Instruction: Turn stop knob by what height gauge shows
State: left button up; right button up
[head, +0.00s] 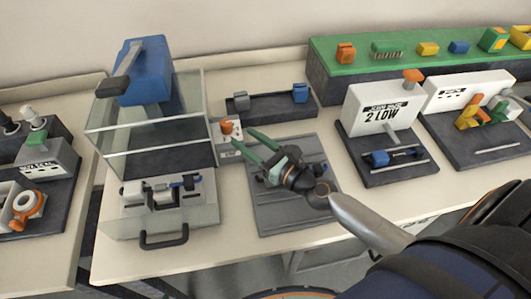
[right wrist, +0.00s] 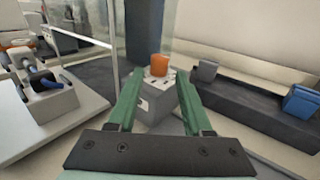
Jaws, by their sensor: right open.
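The stop knob (head: 227,127) is orange and sits on top of a small grey-white box (head: 231,150) beside the clear-guarded press. In the right wrist view the orange knob (right wrist: 160,65) is straight ahead, just past the fingertips. The height gauge (head: 380,114) is a white upright panel on a dark base at right; it reads "2 LOW" under a small line I cannot read clearly. My right gripper (head: 242,138) has green fingers, open and empty, pointing at the knob box; the knob shows between the fingers (right wrist: 158,80) but is not gripped. My left gripper is out of view.
The press with a blue head (head: 148,72) and clear guard stands close left of the knob. A dark tray (head: 266,109) with grey and blue blocks lies behind. A grey mat (head: 275,211) lies under my right arm. Other fixtures stand at far left and right.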

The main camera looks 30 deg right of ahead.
jog(key=b+v, duration=0.1)
jog(key=v, duration=0.4)
jog(key=shift+s+f+b, duration=0.1)
jog(key=shift+f+b, duration=0.05)
jog(key=shift+b, duration=0.25)
jog(key=shift+s+d, duration=0.15)
jog(key=shift+s, duration=0.3)
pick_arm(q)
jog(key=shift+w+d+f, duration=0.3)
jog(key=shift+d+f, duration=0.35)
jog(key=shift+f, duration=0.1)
pick_arm(e)
jog(key=shift+r, duration=0.2)
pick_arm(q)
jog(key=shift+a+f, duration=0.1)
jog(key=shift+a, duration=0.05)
pick_arm(e)
jog(key=shift+s, duration=0.1)
